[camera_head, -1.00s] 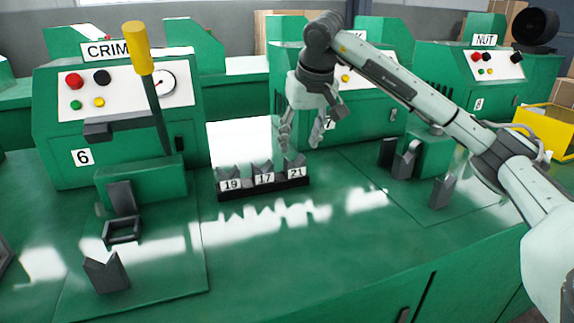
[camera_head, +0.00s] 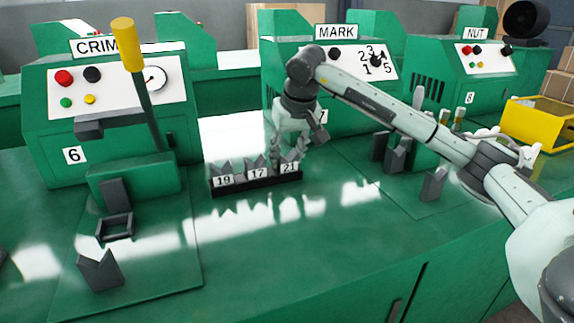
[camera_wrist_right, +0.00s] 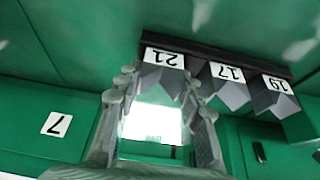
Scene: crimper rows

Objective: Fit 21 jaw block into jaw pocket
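The 21 jaw block (camera_head: 290,166) is a grey notched block with a white label, standing at the right end of a black rack (camera_head: 257,187). It also shows in the right wrist view (camera_wrist_right: 163,72), below its label. My right gripper (camera_head: 288,155) is over it, fingers pointing down. In the right wrist view the fingers (camera_wrist_right: 162,82) are apart, with the block between or just beyond their tips; contact cannot be told. A dark square frame, apparently the jaw pocket (camera_head: 115,227), lies empty in front of the CRIMP machine (camera_head: 60,120). My left gripper is not in view.
Blocks 17 (camera_head: 257,166) and 19 (camera_head: 222,174) stand beside 21 in the rack. A loose notched block (camera_head: 100,270) stands near the pocket. The crimper's yellow-topped lever (camera_head: 126,45) rises behind it. Green bench between rack and pocket is clear.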

